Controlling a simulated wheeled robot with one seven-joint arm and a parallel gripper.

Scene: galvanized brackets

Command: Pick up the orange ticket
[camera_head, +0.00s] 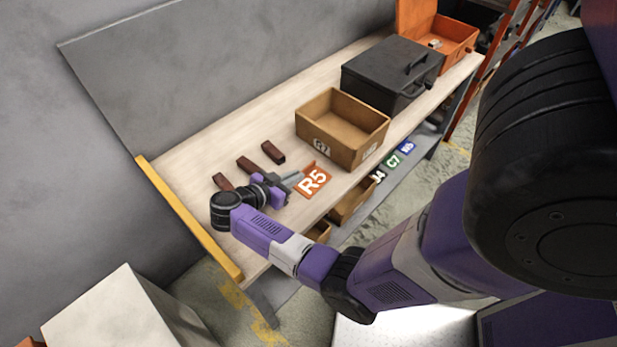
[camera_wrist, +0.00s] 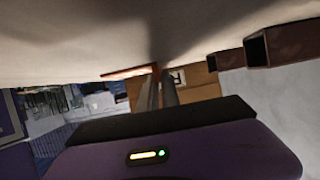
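The orange ticket (camera_head: 313,181) is a flat plate marked "R5" in white, with a small raised tab at its back. It is at the front edge of the wooden bench. My gripper (camera_head: 293,179) is low over the bench, just left of the ticket, with its fingers pointing at it. In the wrist view the ticket (camera_wrist: 128,73) shows as a thin orange strip. The fingers (camera_wrist: 159,88) are close together, with the ticket's tab edge at their tips. I cannot tell whether they press on it.
Brown blocks (camera_head: 248,165) lie behind my gripper on the bench (camera_head: 215,140). An open brown bin (camera_head: 345,125) stands right of the ticket, with a black case (camera_head: 385,75) and an orange box (camera_head: 455,38) beyond. A yellow rail (camera_head: 190,222) edges the left end.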

